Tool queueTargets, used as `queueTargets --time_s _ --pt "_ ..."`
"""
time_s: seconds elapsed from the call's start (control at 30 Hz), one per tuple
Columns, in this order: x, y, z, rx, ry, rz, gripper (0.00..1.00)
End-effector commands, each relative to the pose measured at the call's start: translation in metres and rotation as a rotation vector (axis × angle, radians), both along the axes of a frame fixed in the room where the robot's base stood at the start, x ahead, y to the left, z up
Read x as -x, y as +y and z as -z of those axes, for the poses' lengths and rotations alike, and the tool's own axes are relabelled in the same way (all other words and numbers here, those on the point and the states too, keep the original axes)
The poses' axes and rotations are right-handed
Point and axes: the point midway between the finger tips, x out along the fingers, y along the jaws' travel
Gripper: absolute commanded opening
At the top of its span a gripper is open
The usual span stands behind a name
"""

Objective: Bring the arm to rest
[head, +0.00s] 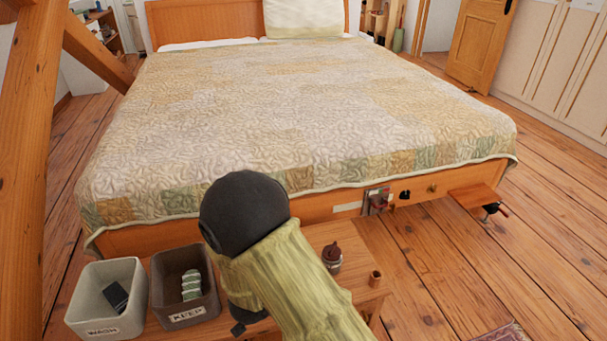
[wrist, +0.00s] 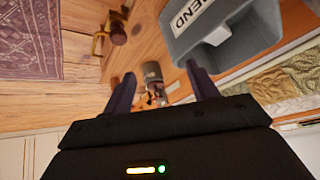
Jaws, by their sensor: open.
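My gripper (wrist: 160,82) is open, with its two dark fingers apart in the wrist view. No held thing shows between them; a small dark jar (wrist: 152,74) shows beyond the gap. In the head view my arm, in a green sleeve with a black rounded joint, reaches over the low wooden bench (head: 318,236). The gripper is mostly hidden behind the arm there.
Bins marked WASH (head: 105,300) and KEEP (head: 185,290) stand left of my arm, each with something inside. A grey bin ending in "END" (wrist: 220,35) shows in the wrist view. The bed (head: 300,110) is behind.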

Motion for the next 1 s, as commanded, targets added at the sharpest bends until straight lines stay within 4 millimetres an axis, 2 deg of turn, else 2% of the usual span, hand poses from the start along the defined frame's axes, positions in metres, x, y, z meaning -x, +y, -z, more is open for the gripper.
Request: queueTargets --time_s 0.03,0.13,0.37,0.5,0.6,1.0 --pt "-0.008 -0.009 -0.016 -0.036 0.020 -0.020 0.58" --pt "-0.015 -0.027 -0.042 -0.090 0.069 -0.092 0.58" --pt "-0.007 -0.083 -0.100 -0.141 0.163 -0.260 0.58" --pt "0.014 -0.126 -0.128 -0.120 0.219 -0.351 0.58" --pt "0.032 -0.153 -0.142 -0.090 0.258 -0.399 0.58" --pt "0.095 -0.231 -0.174 0.047 0.389 -0.488 0.58"
